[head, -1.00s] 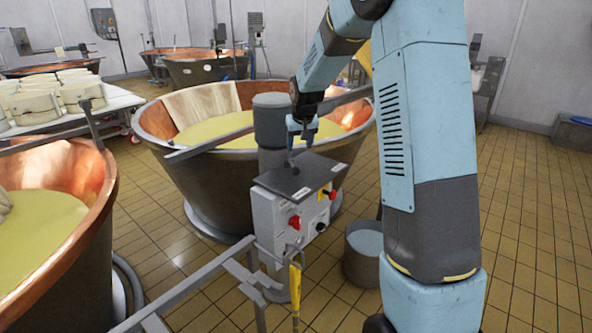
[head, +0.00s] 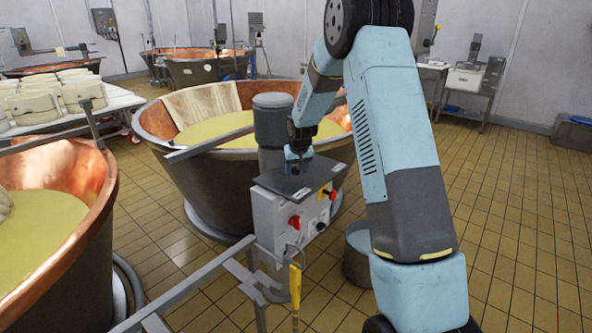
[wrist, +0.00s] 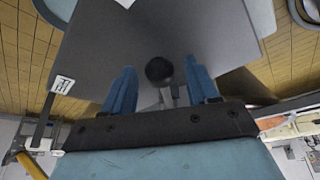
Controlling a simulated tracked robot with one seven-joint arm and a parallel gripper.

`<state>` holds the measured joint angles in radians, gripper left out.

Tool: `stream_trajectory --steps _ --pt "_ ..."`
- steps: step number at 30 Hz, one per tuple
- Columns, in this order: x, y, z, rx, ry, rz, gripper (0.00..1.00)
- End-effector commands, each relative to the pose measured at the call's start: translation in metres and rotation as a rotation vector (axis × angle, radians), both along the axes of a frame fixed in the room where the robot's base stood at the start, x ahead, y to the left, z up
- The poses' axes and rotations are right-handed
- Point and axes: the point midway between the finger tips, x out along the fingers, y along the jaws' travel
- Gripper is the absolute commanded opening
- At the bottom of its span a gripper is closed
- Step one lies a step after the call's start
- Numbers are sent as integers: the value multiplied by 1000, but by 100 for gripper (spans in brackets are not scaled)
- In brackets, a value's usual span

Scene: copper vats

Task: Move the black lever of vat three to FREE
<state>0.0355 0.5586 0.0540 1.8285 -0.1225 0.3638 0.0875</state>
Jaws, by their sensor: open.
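The control box (head: 290,215) of the copper vat stands at its near side, with a flat dark grey plate (head: 275,182) on top. The black lever's round knob (wrist: 159,70) shows in the wrist view above this plate, with a pale shaft below it in the picture. My gripper (head: 299,160) is just over the plate and points down. In the wrist view its two blue fingers (wrist: 161,86) are open, one on each side of the knob, with gaps visible on both sides. In the head view the gripper mostly hides the lever. The plate's label text is unreadable.
The copper vat (head: 200,190) with yellow contents stands behind the box. A red knob (head: 295,222) and a yellow-and-red switch (head: 328,194) are on the box. Metal rails (head: 205,272) run in front. A grey bucket (head: 356,260) stands at right. Tiled floor further right is clear.

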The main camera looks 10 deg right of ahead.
Motion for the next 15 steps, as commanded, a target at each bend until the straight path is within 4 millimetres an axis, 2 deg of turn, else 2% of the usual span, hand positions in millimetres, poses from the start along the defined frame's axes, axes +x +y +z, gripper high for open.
stream_trajectory --steps 11,15 --pt "2 -1 -5 0 0 -1 59" --pt "2 -1 -4 0 0 -1 46"
